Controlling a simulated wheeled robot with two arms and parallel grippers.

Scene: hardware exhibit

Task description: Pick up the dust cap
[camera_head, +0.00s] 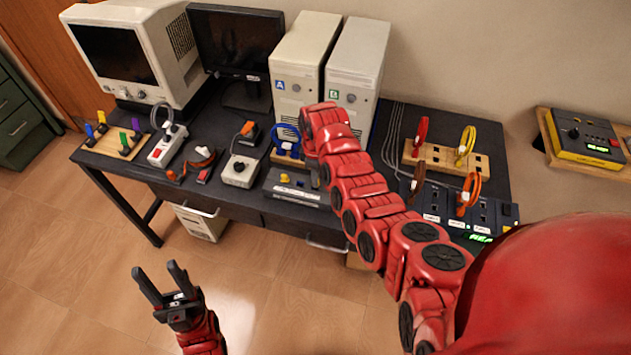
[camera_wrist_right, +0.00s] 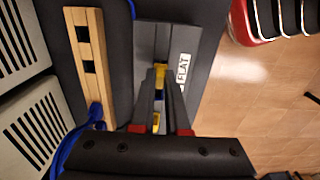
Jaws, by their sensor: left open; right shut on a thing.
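A small yellow piece, which looks like the dust cap (camera_wrist_right: 160,70), is between the fingertips of my right gripper (camera_wrist_right: 160,88) in the right wrist view. That gripper is shut on it, over a grey block (camera_wrist_right: 145,38) labelled FLAT. Whether the cap is clear of the block I cannot tell. A second yellow piece (camera_wrist_right: 155,120) shows lower between the fingers. In the head view the grey block (camera_head: 292,195) sits at the table's front, with a yellow piece (camera_head: 285,178) on it; my right fingertips are not clear there. My left gripper (camera_head: 161,278) is open and empty over the floor.
A wooden block (camera_wrist_right: 97,65) with square holes and a blue cable (camera_wrist_right: 75,150) lie beside the grey block. Two computer towers (camera_head: 300,65) stand behind. A grey control box (camera_head: 240,170) is to the left.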

